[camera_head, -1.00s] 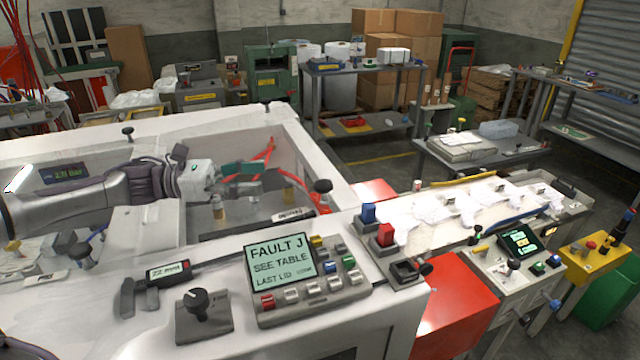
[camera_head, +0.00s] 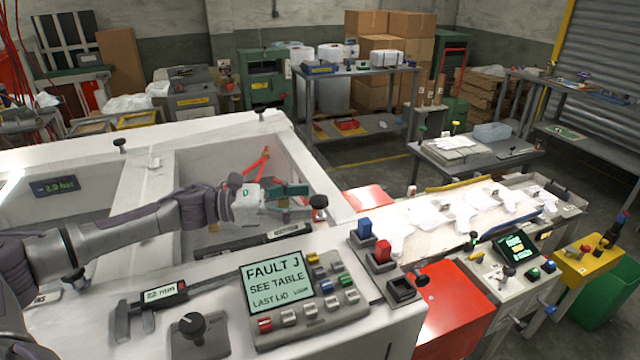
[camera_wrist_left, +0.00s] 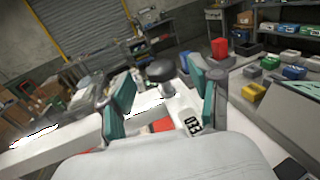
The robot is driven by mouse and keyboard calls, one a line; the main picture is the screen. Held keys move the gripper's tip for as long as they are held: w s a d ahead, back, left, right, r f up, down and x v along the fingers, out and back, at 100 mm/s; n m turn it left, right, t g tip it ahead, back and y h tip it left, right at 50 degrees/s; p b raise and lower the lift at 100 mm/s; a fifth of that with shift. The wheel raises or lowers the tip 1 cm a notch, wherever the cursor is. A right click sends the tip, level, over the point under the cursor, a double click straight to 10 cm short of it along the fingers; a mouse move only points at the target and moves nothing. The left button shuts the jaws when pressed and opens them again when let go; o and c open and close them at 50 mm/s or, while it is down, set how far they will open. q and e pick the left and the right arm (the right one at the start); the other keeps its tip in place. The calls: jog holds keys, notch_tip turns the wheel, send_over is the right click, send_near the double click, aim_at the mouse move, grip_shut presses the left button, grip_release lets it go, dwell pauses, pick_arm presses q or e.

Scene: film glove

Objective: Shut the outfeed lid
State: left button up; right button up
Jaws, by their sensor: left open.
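The white machine (camera_head: 100,168) has open-looking bays along its top. A black round knob (camera_head: 319,201) stands at the front right corner of the right-hand bay; I cannot tell for sure which panel is the outfeed lid or how it is tilted. My left gripper (camera_head: 290,195), with teal finger pads, is open just left of this knob and empty. In the left wrist view the knob (camera_wrist_left: 160,69) shows between and beyond the spread fingers (camera_wrist_left: 163,88), apart from them. My right gripper is not in view.
A control panel (camera_head: 276,277) reads "FAULT J, SEE TABLE, LAST LID". Blue and red switches (camera_head: 382,250) stand right of the knob. More black knobs (camera_head: 120,145) stand on the machine. A conveyor with white gloves (camera_head: 465,212) runs to the right. Red cable (camera_head: 257,163) lies in the bay.

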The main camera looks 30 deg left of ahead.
aim_at(320, 198)
pick_arm(q)
jog(key=p+x, duration=0.1)
jog(key=x, duration=0.2)
jog(key=shift+a+r, duration=0.1)
jog(key=shift+r, duration=0.05)
jog(key=shift+w+d+p, duration=0.3)
jog(key=shift+w+d, duration=0.05)
jog(key=shift+d, duration=0.25)
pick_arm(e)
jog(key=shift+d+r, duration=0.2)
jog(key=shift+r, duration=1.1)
pick_arm(q)
grip_shut()
jog(key=shift+g+y, duration=0.3)
jog(key=shift+y, duration=0.2)
notch_tip(320, 198, down, 4)
jog(key=shift+w+d+f+b, duration=0.15)
jog(key=shift+w+f+b, duration=0.05)
jog(key=shift+b, duration=0.55)
jog(key=shift+f, duration=0.1)
jog(key=shift+s, duration=0.1)
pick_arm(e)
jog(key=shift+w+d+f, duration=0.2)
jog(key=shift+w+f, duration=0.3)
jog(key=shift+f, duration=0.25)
